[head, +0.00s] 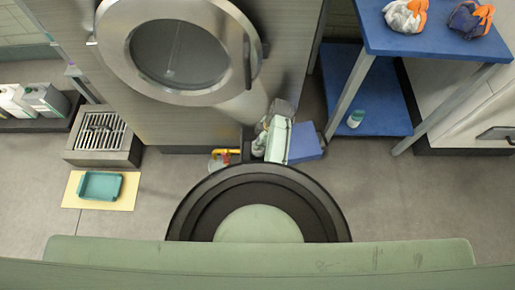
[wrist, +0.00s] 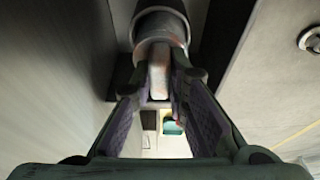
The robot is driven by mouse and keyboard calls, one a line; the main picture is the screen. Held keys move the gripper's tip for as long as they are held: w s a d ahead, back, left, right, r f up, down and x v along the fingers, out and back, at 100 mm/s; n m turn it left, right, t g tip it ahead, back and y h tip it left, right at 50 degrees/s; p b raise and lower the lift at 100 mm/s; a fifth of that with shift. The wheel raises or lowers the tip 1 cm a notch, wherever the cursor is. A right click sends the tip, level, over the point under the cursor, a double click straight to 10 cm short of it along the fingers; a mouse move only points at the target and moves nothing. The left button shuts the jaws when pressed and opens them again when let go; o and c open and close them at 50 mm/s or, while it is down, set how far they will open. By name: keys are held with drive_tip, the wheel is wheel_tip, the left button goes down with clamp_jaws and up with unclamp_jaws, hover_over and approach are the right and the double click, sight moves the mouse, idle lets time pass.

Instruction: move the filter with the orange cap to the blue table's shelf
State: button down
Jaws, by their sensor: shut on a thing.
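The filter with the orange cap (head: 226,153) shows in the head view low in front of the big round-doored machine, its orange part bright and a greyish round part just below. My gripper (head: 242,153) is beside it at the right, partly hidden by my arm. In the wrist view my gripper (wrist: 160,98) is shut on a pale, faintly orange-tinted piece of the filter (wrist: 160,72), with a grey cylinder above it.
Two bags with orange parts (head: 405,15) lie on the tabletop. A blue box (head: 305,143) is beside my arm. A teal tray (head: 100,185) lies on a yellow mat at the left, near a grated grey box (head: 103,135). Most of the low shelf is clear.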

drive_tip(key=shift+r+p, duration=2.15)
drive_tip(key=shift+r, duration=0.9)
drive_tip(key=shift+r, duration=2)
